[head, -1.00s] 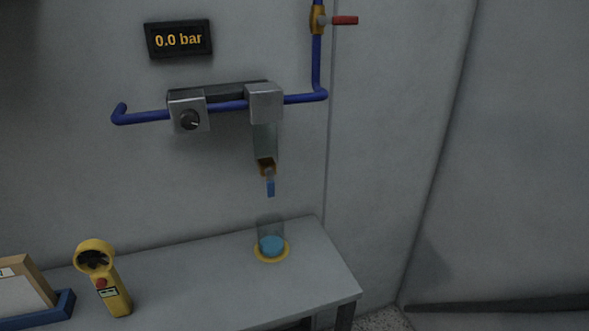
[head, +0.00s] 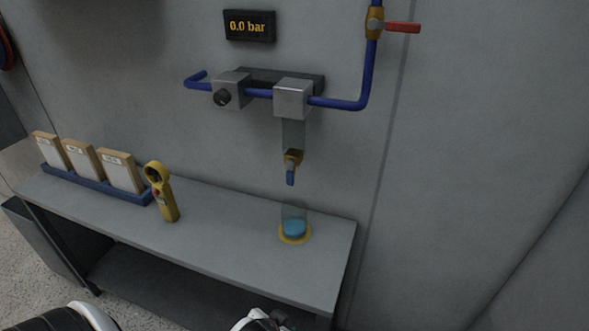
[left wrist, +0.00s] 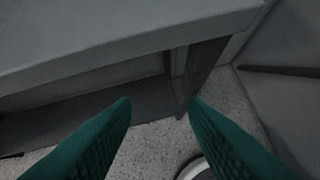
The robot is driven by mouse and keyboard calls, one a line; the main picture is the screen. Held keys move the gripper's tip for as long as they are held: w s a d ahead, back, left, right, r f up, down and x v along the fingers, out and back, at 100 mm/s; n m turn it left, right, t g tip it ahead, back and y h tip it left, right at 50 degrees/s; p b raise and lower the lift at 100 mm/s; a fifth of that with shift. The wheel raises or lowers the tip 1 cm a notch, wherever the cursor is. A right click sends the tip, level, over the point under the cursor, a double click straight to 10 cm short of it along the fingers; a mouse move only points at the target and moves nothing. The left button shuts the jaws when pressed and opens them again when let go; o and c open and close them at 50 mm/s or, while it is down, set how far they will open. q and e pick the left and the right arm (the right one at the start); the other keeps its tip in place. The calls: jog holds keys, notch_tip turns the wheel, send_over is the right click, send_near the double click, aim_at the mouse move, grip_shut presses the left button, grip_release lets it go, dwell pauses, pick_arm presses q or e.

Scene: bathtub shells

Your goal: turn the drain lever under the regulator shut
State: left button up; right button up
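The regulator's grey block (head: 292,98) sits on the blue pipe on the wall, with a clear bowl (head: 293,134) below it. The small blue drain lever (head: 291,177) hangs straight down from the brass drain fitting (head: 293,158) under that bowl. A clear cup with blue liquid (head: 294,227) stands below it on the bench. My left gripper (left wrist: 160,108) shows in the left wrist view as two green fingers, spread apart and empty, near the bench's front edge. The lever is not in that view. My right gripper is not in view.
The grey bench (head: 235,229) runs along the wall. A red-handled valve (head: 402,27) is on the upper pipe. The display (head: 248,26) reads 0.0 bar.

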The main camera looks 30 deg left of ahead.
pick_arm(q)
jog(key=w+a+r+n+t+y, duration=0.2)
jog(key=w+a+r+t, duration=0.45)
jog(key=w+r, duration=0.45)
jog(key=n+t+y+p, duration=0.1)
jog(key=t, duration=0.3)
send_near(289, 180)
jog(key=p+x, duration=0.2)
jog(key=x, duration=0.9)
jog(key=shift+w, duration=0.2)
jog(key=shift+w+a, duration=0.2)
jog(key=shift+w, duration=0.35)
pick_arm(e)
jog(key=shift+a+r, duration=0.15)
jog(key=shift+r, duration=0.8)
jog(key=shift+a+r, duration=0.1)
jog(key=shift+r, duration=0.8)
pick_arm(q)
grip_shut()
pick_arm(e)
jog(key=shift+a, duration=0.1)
